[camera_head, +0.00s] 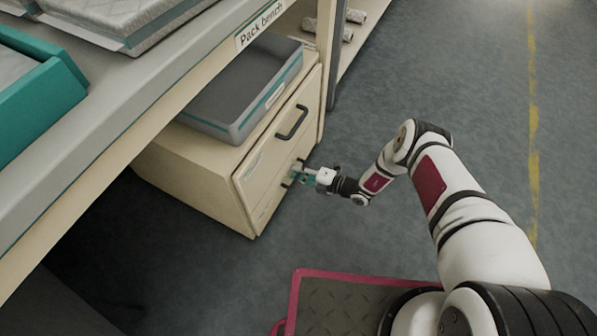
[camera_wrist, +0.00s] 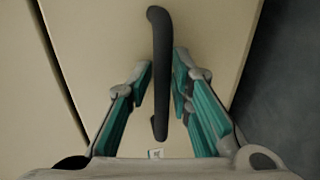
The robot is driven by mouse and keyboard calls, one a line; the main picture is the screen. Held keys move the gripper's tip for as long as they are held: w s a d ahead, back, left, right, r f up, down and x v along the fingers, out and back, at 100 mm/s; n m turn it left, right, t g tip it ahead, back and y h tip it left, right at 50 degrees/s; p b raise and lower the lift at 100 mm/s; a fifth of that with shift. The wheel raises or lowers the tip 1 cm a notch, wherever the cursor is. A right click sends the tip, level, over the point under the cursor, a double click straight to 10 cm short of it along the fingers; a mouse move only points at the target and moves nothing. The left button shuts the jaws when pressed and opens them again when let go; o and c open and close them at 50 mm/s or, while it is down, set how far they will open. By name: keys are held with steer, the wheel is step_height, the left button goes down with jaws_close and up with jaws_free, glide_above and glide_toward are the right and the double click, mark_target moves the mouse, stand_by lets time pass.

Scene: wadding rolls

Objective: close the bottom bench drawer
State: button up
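The cream drawer unit (camera_head: 190,185) stands under the pack bench, with its front facing right. The upper drawer has a dark handle (camera_head: 292,122). My gripper (camera_head: 300,174) is at the lower part of this front, at the bottom drawer's handle, which it mostly hides. In the wrist view, my gripper (camera_wrist: 165,70) is open, with one teal-padded finger on each side of the dark bar handle (camera_wrist: 160,40). A gap shows at the left finger; the right finger is very close to the bar, and contact is unclear. I cannot tell how far the bottom drawer (camera_wrist: 100,40) stands out.
A grey tray (camera_head: 245,85) sits on top of the drawer unit. The bench top (camera_head: 130,90) overhangs at left, with a teal tray (camera_head: 45,105) on it. Rolls (camera_head: 345,25) lie on a shelf behind. The grey floor (camera_head: 450,80) at right is clear.

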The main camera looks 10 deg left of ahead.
steer(key=v, duration=1.1)
steer(key=shift+d, duration=0.4)
